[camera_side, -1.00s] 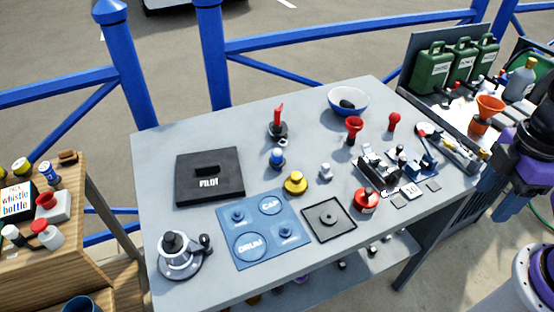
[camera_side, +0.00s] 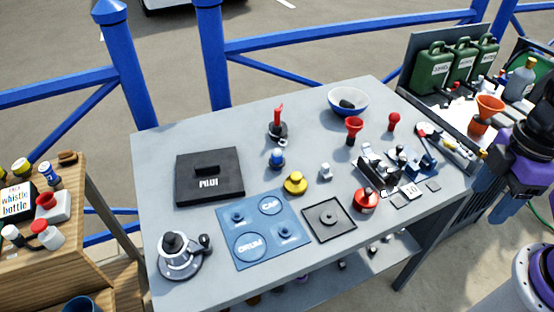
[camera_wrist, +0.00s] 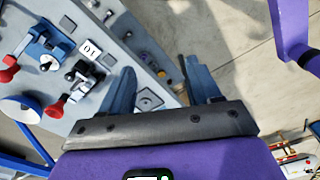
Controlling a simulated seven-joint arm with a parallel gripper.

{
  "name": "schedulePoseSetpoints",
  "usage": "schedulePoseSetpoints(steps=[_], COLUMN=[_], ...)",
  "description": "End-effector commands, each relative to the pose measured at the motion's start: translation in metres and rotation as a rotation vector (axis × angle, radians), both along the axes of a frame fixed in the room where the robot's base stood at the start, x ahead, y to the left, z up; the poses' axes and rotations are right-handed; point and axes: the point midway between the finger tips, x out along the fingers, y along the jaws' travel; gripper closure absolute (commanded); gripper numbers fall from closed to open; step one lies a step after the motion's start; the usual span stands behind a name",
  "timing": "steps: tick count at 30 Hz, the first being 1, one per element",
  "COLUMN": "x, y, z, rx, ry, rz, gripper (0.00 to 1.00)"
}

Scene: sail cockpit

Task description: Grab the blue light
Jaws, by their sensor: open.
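A small blue-domed piece on a dark base (camera_side: 277,158), which looks like the blue light, stands upright on the grey table (camera_side: 300,115) in the side view. It is just in front of a red-handled lever and behind a yellow knob. My gripper (camera_wrist: 160,66) is open and empty in the wrist view, with its two blue-grey fingers apart. In the side view it hangs at the right edge (camera_side: 503,208), beyond the table's right end and far from the blue piece. I cannot make out the blue piece in the wrist view.
Around it are the red lever (camera_side: 279,120), yellow knob (camera_side: 295,184), black PILOT plate (camera_side: 210,188), blue DRUM/CAP mat (camera_side: 248,268) and a bowl (camera_side: 364,101). Red knobs and latches crowd the table's right side. Blue railings (camera_side: 300,43) run behind.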

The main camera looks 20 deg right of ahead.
Motion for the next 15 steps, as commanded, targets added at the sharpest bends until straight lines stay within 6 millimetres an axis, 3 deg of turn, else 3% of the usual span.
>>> schedulePoseSetpoints(steps=[5,9,15], x=[0.021,0.051,0.100], y=[0.043,0.092,0.151], z=[-0.018,-0.037,-0.061], rx=[0.105,0.229,0.387], ry=[0.001,-0.022,-0.105], rz=[-0.068,-0.175,-0.352], gripper=[0.38,0.38,0.38])
